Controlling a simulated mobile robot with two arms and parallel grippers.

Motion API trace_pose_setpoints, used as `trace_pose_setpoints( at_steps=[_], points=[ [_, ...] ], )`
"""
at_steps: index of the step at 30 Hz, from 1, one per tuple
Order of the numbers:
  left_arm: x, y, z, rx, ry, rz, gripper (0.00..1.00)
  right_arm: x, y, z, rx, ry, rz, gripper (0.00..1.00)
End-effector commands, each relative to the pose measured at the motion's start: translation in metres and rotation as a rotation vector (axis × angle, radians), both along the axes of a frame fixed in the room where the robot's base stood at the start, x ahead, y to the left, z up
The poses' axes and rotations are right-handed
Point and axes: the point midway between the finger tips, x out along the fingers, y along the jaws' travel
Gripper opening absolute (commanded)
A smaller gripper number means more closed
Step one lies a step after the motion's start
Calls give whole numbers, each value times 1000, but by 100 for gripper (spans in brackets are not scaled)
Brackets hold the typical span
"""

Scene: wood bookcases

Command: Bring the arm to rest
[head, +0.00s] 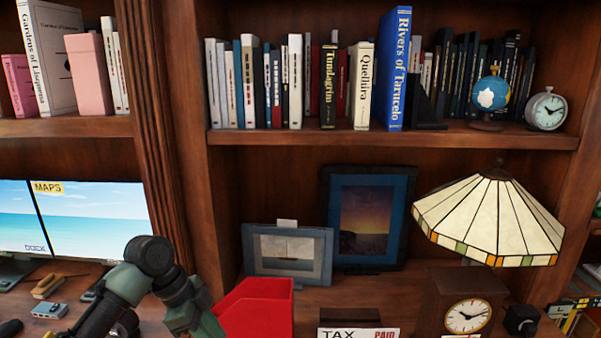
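One of my arms shows at the bottom left of the head view, in grey-green and black. It rises from the lower edge, bends at a dark round joint, and runs down again to the right beside a red box. Its lower end is cut off by the frame edge, and no fingertips show. My other arm does not show in this view.
The red box (262,309) stands close to the right of the arm. A monitor (95,222) is to its left. Picture frames (288,268), a stained-glass lamp (490,220) and a wooden clock (466,316) stand on the desk. Shelves of books (395,70) are above.

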Motion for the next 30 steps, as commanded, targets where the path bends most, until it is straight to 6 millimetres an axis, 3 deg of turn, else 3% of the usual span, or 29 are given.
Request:
trace_pose_setpoints(
  at_steps=[8, 14, 17, 20, 23, 26, 30],
  points=[
    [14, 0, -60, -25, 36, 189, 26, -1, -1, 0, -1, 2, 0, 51],
    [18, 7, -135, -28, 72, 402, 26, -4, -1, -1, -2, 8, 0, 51],
    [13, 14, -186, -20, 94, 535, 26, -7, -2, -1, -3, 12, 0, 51],
    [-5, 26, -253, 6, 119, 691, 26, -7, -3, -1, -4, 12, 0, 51],
    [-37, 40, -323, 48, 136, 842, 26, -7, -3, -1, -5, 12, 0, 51],
    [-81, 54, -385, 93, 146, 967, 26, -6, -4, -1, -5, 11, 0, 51],
    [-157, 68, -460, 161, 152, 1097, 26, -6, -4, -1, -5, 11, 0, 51]
  ],
)
